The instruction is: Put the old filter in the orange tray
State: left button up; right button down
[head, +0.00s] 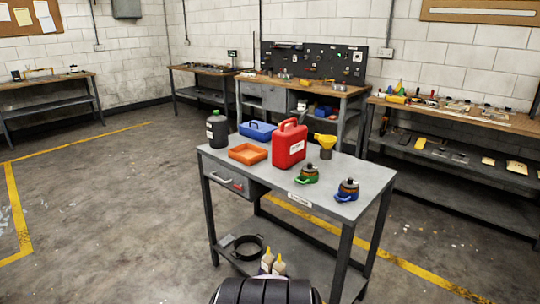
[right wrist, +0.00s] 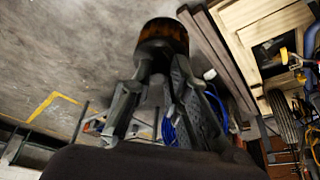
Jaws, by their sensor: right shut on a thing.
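The orange tray (head: 248,153) lies empty on the left part of the grey workbench top in the head view. In the right wrist view my right gripper (right wrist: 160,68) is shut on a short dark cylinder with a brownish-orange band, which looks like the old filter (right wrist: 163,42). The filter stands out past the fingertips, and its held end is hidden between them. The head view shows neither the filter in my grip nor my right gripper. My left gripper is in neither view.
Around the tray stand a black bottle (head: 217,129), a blue toolbox (head: 258,131) and a red canister (head: 290,145). A yellow funnel (head: 326,142), a green-based pot (head: 308,173) and a blue-based pot (head: 347,190) stand further right.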

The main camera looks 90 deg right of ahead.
aim_at(248, 156)
jog(key=l+z, duration=0.2)
jog(key=z, duration=0.25)
jog(key=i+l+z, duration=0.1)
jog(key=z, duration=0.4)
jog(key=i+l+z, duration=0.15)
jog(key=z, duration=0.3)
jog(key=i+z, duration=0.1)
jog(key=z, duration=0.35)
